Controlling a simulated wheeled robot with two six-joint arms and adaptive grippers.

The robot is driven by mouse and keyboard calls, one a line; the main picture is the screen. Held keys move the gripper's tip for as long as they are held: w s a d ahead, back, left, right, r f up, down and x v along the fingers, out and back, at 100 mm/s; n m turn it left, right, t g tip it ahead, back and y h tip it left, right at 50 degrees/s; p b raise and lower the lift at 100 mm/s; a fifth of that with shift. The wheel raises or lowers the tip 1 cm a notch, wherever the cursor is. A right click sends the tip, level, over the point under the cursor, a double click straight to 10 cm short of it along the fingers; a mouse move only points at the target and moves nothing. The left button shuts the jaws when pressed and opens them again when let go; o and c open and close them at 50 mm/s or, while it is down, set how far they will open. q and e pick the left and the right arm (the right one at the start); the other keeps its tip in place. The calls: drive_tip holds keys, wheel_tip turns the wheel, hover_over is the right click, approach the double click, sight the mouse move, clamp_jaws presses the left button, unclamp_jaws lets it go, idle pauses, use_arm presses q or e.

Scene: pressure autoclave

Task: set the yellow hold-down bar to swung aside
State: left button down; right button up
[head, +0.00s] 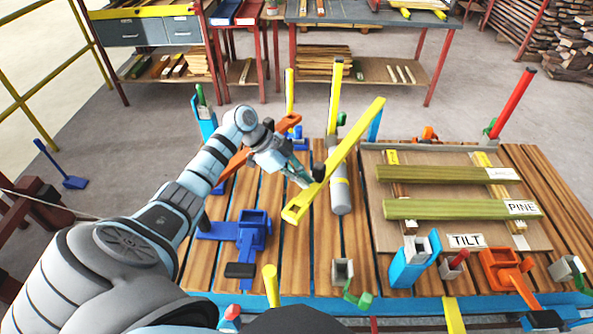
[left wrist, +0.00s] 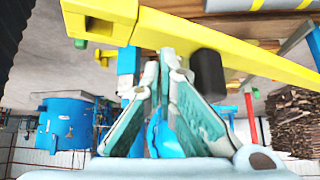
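The yellow hold-down bar (head: 345,147) runs slantwise over the slatted bench, from near the middle to the back right, above a grey cylinder (head: 340,192). A black knob (head: 319,172) stands on the bar; it shows in the left wrist view too (left wrist: 208,75). My left gripper (head: 306,183) is at the bar's near half, beside the knob. In the left wrist view its fingertips (left wrist: 164,62) are together at the edge of the bar (left wrist: 240,50), with the knob outside them. I cannot tell whether they touch the bar. My right gripper is not in view.
A wooden board (head: 375,225) with two green strips and a TILT label lies on the bench's right. Blue clamps (head: 250,232), an orange clamp (head: 505,270) and upright yellow posts (head: 290,92) stand around. Floor behind the bench is clear up to the worktables.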

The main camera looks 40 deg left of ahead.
use_arm(q)
drive_tip(key=a+r+b, duration=0.1)
drive_tip(key=a+r, duration=0.4)
drive_tip(key=r, duration=0.1)
drive_tip(key=shift+w, duration=0.15)
drive_tip(key=shift+f, duration=0.1)
